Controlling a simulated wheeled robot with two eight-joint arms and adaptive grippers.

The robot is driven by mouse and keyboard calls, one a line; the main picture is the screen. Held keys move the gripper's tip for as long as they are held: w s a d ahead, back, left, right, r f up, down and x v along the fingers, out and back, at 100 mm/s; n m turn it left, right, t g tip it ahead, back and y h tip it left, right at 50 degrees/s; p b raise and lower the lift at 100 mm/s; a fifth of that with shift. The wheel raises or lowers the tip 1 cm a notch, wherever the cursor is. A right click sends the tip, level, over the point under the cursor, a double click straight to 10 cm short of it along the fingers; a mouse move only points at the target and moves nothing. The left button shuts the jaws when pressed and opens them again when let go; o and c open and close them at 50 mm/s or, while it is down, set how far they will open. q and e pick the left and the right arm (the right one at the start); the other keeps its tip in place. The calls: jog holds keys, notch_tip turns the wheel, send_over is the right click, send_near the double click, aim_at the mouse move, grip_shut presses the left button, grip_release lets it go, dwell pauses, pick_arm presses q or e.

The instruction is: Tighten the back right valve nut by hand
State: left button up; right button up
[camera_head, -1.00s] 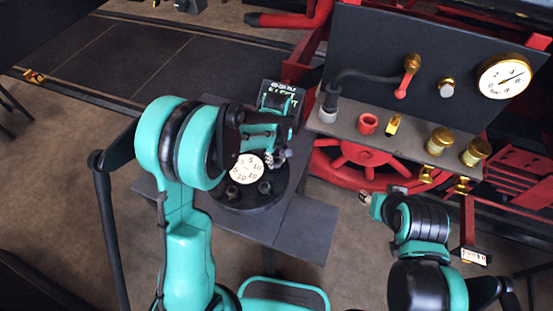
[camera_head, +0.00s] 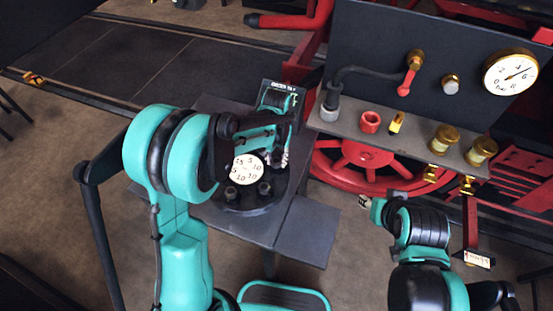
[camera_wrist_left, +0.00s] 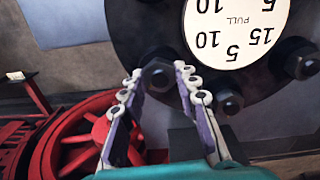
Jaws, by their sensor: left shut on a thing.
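A black round valve cover (camera_head: 250,206) sits on the grey stand, with a white dial plate (camera_head: 246,169) printed with numbers at its middle. My left gripper (camera_head: 283,158) is at the cover's back right edge. In the left wrist view its two fingers (camera_wrist_left: 159,70) are shut on a dark hex nut (camera_wrist_left: 159,77), one finger on each side. Other nuts stand on the cover, two at its front (camera_head: 231,193) in the head view and one beside the fingers (camera_wrist_left: 230,100) in the wrist view. My right gripper (camera_head: 366,201) is away to the right, touching nothing visible; its jaws are unclear.
A grey shelf (camera_head: 408,141) behind and right bears a red ring (camera_head: 370,122), a small yellow part (camera_head: 397,123) and brass fittings (camera_head: 444,139). A pressure gauge (camera_head: 510,74) is on the dark panel above. A red spoked wheel (camera_head: 365,158) is below the shelf.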

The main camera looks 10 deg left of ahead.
aim_at(276, 160)
pick_arm(q)
jog(key=shift+m, duration=0.6)
jog(key=o, duration=1.2)
jog(key=shift+c, duration=0.2)
jog(key=shift+r, duration=0.1)
notch_tip(276, 160, up, 12)
